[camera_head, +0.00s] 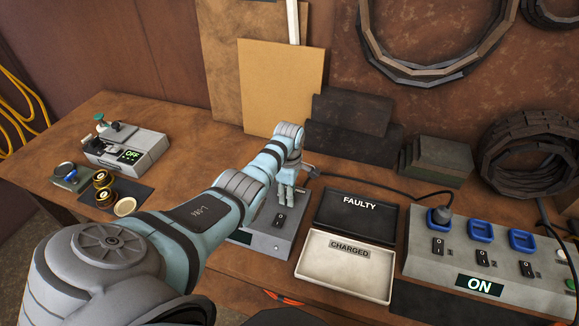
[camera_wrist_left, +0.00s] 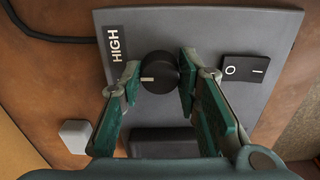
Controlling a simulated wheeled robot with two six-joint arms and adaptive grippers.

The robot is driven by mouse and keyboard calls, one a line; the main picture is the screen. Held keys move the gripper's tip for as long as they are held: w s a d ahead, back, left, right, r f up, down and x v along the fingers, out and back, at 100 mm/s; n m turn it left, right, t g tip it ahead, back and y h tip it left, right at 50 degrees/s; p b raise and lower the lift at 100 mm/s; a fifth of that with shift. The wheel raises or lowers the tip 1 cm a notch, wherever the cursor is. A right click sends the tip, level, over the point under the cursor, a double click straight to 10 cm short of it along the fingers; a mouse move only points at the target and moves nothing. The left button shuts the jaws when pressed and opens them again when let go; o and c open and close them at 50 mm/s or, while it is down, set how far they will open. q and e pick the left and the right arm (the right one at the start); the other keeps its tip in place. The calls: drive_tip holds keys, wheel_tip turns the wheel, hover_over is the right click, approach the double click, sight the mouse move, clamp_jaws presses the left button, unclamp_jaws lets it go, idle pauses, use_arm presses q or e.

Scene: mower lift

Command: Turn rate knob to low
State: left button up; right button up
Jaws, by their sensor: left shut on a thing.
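The rate knob (camera_wrist_left: 158,72) is a round black knob with a white mark on a grey control box, seen in the left wrist view. Its white mark points to the left in that view, below the black HIGH label (camera_wrist_left: 117,44). No LOW label shows. My left gripper (camera_wrist_left: 160,77) has its green-padded fingers on both sides of the knob and is shut on it. In the head view my left gripper (camera_head: 286,192) reaches down onto the grey control box (camera_head: 262,245), and the knob is hidden there. My right gripper is not in view.
A black rocker switch (camera_wrist_left: 244,69) sits beside the knob. Right of the box lie a black FAULTY tray (camera_head: 358,233) and a white CHARGED tray (camera_head: 312,272). A charger strip (camera_head: 420,262) reading ON is at right. A device reading OFF (camera_head: 150,146) stands at left.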

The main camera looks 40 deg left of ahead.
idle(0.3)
use_arm(q)
drive_tip(key=o, duration=1.2)
drive_tip(key=shift+a, duration=0.1)
wheel_tip(320, 180, up, 12)
